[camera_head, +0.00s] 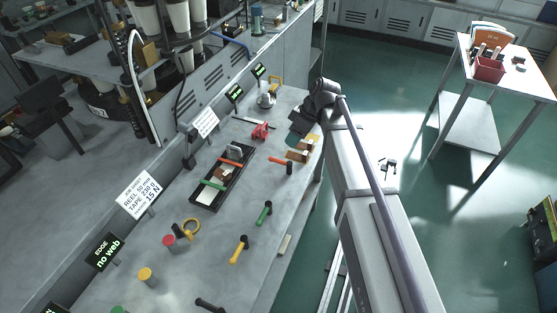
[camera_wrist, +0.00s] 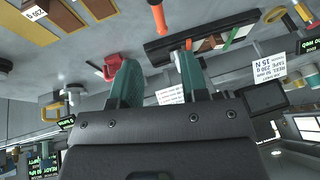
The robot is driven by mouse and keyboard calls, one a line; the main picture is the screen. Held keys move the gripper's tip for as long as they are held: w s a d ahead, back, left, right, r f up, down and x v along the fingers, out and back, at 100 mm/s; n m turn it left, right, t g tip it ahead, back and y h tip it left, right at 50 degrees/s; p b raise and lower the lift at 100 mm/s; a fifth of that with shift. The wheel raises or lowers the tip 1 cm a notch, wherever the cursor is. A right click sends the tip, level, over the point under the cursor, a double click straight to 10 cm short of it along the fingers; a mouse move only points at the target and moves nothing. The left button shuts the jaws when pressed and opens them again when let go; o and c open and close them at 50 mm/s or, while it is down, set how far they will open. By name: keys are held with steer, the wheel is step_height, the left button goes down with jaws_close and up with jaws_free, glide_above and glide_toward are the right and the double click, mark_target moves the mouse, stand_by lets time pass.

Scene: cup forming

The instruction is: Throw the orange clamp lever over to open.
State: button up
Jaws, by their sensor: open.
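The orange clamp lever (camera_head: 279,160) is on the grey bench near its right edge, its orange handle pointing left from a dark pivot. In the wrist view the lever (camera_wrist: 158,17) shows at the top edge, partly cut off. My gripper (camera_head: 299,127) is above the bench's right side, beyond the lever in the head view. In the wrist view my gripper (camera_wrist: 158,76) has its two green fingers spread, with nothing between them. The lever appears apart from the fingers.
A black tray (camera_head: 198,204) with orange and green bars lies left of the lever. A red piece (camera_head: 260,131) sits near my gripper. Brown blocks (camera_head: 298,155) lie close beside the lever. Green (camera_head: 265,213) and yellow (camera_head: 240,249) levers stand toward the front.

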steer(key=b+x, duration=0.8)
steer(key=x, duration=0.2)
steer(key=shift+f, duration=0.15)
steer(key=shift+c, duration=0.2)
jaws_close()
